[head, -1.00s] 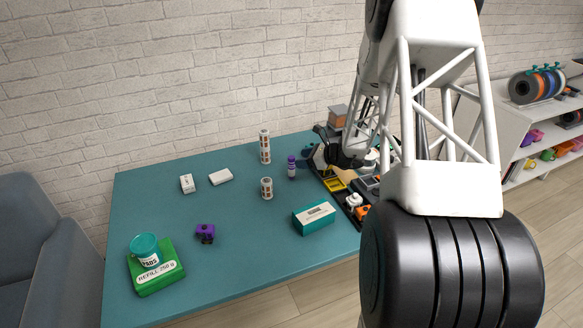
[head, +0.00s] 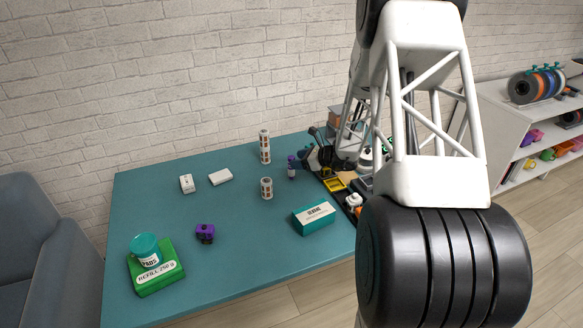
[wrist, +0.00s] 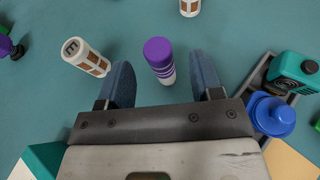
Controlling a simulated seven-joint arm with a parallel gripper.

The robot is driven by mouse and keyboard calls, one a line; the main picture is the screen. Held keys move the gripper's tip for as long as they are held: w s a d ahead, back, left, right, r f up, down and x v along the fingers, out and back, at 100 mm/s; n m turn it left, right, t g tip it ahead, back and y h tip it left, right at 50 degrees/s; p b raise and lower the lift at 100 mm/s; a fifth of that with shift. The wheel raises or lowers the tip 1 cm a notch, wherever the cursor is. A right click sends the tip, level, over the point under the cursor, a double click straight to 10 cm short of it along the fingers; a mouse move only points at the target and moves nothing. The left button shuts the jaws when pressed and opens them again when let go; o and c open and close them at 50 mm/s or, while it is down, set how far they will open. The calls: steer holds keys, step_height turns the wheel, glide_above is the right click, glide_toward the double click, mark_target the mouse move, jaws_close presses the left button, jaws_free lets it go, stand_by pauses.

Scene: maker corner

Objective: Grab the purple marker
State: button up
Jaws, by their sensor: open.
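The purple marker (head: 291,167) stands upright on the teal table, just left of my gripper (head: 310,146) in the head view. In the wrist view the marker (wrist: 159,60), with a purple cap and a white body with purple bands, sits between the lines of my two open fingers, near and just beyond their tips. My gripper (wrist: 163,72) is open and empty, its fingers apart on either side. No contact with the marker is visible. The fingers are small and partly hidden by my arm in the head view.
A white-and-brown cylinder (wrist: 87,57) stands left of the gripper, another (head: 264,146) behind. A tray (wrist: 256,75) with a blue round item (wrist: 270,113) and a teal device (wrist: 295,72) lies close on the right. A teal box (head: 313,217) lies in front.

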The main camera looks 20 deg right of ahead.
steer(key=shift+x, duration=2.65)
steer(key=shift+r, duration=0.15)
steer(key=c, duration=1)
steer(key=shift+r, duration=0.15)
steer(key=s+a+r, duration=0.1)
steer(key=s+r, duration=0.1)
steer(key=s, duration=0.5)
steer(key=s+a+r, duration=0.2)
steer(key=s, duration=0.6)
steer(key=shift+s+r, duration=0.3)
steer(key=shift+r, duration=0.05)
